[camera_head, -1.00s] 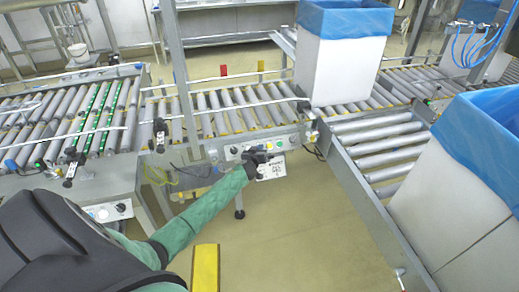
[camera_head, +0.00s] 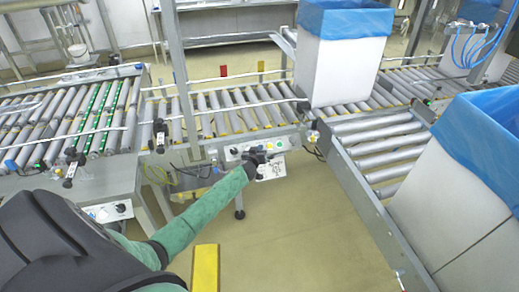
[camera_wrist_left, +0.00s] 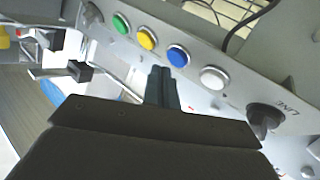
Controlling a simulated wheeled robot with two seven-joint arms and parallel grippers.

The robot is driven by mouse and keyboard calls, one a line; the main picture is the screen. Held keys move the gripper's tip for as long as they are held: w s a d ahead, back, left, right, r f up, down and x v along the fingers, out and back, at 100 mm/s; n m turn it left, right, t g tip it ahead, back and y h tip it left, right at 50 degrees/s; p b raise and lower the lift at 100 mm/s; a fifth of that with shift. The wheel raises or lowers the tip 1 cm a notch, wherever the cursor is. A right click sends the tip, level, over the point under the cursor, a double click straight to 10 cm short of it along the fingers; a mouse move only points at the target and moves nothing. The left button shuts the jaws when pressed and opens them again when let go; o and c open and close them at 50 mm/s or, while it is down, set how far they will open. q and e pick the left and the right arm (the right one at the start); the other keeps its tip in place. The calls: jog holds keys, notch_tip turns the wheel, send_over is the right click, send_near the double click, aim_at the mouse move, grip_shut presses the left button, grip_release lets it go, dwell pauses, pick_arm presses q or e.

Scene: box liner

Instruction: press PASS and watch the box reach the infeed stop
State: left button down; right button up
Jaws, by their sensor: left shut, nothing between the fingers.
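The button panel (camera_head: 292,141) sits on the front of the roller line in the head view. The left wrist view shows its green button (camera_wrist_left: 121,23), yellow button (camera_wrist_left: 147,38), blue button (camera_wrist_left: 178,55), white button (camera_wrist_left: 213,77) and a black knob (camera_wrist_left: 265,117) marked LINE. No PASS lettering is readable. My left gripper (camera_wrist_left: 162,75) is shut and empty, its tips close to the panel by the yellow and blue buttons; contact cannot be told. It also shows in the head view (camera_head: 258,156). A white box (camera_head: 338,75) with a blue liner stands upright on the rollers behind the panel. My right gripper is out of view.
Another blue-lined white box (camera_head: 440,215) stands at the right front, beside a roller spur (camera_head: 375,145). A roller bed (camera_head: 60,115) with green strips lies at the left. A metal post (camera_head: 176,70) rises left of the panel. The floor in front is mostly clear.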

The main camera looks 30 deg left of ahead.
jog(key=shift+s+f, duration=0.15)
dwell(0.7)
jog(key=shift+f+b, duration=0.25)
jog(key=shift+b, duration=0.15)
